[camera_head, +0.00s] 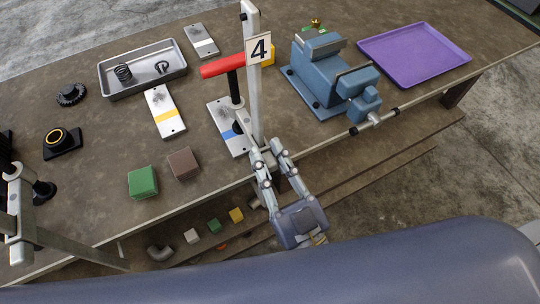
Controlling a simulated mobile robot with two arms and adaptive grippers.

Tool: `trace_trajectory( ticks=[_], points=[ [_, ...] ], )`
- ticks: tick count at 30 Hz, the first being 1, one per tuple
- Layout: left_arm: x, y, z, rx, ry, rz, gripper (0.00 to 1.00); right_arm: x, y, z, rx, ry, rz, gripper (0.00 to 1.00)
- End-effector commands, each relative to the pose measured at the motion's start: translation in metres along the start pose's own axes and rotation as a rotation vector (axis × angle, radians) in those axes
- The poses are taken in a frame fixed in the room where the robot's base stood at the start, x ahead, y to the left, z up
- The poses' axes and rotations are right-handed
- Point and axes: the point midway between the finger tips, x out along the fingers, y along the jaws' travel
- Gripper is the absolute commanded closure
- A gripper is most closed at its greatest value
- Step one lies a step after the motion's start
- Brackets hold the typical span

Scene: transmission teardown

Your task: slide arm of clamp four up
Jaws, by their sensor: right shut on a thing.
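Clamp four (255,105) stands upright at the front edge of the workbench, with a white sign reading 4 (259,49) on its pale bar. A red handle (222,66) sticks out to the left of the bar, above a black spindle. My right gripper (268,155) is at the lower part of the bar, at the bench edge, and is shut on clamp four. Its fingers cover the part they hold, so I cannot tell exactly which part it is. My left gripper is not in view.
A blue vise (325,68) and a purple tray (414,54) are right of the clamp. A grey tray (113,91), green block (142,181) and brown block (183,163) are left. A plate with a blue stripe (220,115) lies beside the bar. Small blocks sit on the lower shelf.

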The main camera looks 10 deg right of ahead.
Motion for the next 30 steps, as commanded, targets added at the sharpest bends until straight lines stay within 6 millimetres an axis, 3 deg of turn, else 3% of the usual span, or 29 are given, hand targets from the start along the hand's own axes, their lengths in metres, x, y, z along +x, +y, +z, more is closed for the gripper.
trace_trajectory(
  ticks=[1, 6, 18, 19, 21, 30],
  points=[
    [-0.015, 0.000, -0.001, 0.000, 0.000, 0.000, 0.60, 0.009, 0.002, -0.024, 0.000, 0.029, 0.006, 1.00],
    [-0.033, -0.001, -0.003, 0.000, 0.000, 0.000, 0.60, 0.016, 0.002, -0.041, 0.000, 0.029, 0.006, 1.00],
    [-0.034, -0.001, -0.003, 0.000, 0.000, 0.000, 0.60, 0.017, 0.002, -0.042, 0.000, 0.029, 0.006, 1.00],
    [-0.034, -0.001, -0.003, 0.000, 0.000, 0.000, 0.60, 0.017, 0.002, -0.042, 0.000, 0.029, 0.006, 0.74],
    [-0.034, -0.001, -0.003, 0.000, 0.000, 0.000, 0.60, 0.017, 0.002, -0.042, 0.000, 0.028, 0.006, 0.62],
    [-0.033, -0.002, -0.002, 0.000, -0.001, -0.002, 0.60, 0.014, 0.001, -0.038, 0.000, 0.017, 0.004, 0.62]
  ],
)
